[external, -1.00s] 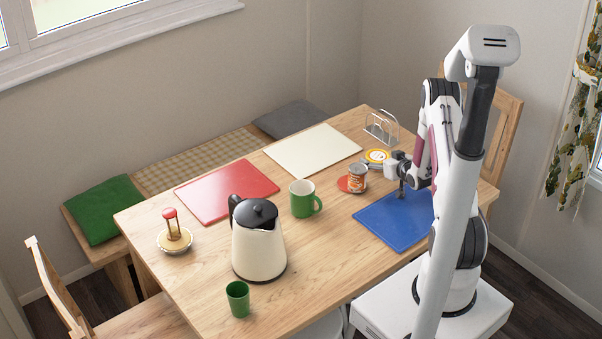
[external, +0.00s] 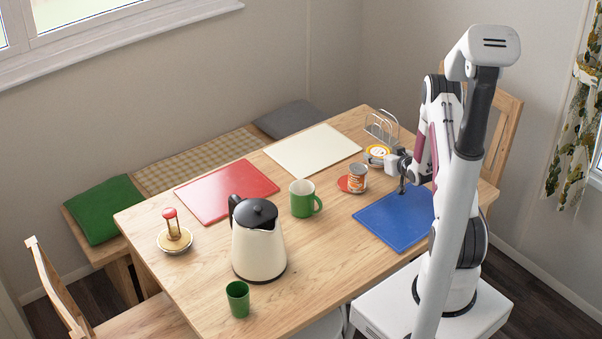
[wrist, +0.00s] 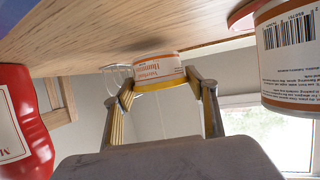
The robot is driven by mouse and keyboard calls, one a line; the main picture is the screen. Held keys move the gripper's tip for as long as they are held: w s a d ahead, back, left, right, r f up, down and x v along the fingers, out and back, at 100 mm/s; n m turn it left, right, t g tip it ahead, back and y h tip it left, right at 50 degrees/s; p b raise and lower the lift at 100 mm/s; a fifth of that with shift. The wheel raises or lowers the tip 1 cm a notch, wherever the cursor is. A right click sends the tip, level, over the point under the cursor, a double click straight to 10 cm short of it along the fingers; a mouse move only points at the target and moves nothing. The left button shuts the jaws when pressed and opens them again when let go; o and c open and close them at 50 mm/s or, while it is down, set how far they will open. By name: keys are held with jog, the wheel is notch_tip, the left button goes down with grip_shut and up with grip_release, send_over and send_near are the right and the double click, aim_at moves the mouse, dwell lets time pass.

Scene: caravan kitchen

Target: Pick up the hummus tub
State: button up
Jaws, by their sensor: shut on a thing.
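The hummus tub (external: 378,151) is small and round, with a white and yellow top, near the table's far right side. In the wrist view, the hummus tub (wrist: 158,72) shows an orange and white label and a yellow rim. My gripper (wrist: 161,84) is shut on it, one finger on each side. In the external view my gripper (external: 388,158) reaches it from the right. The tub appears slightly above the table, with a shadow on the wood near it.
A toast rack (external: 383,130) is just behind. A blue board (external: 395,222) lies nearer me. A red bottle (wrist: 20,120) shows in the wrist view.

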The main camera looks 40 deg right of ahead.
aim_at(382, 153)
jog(key=shift+r, duration=4.2)
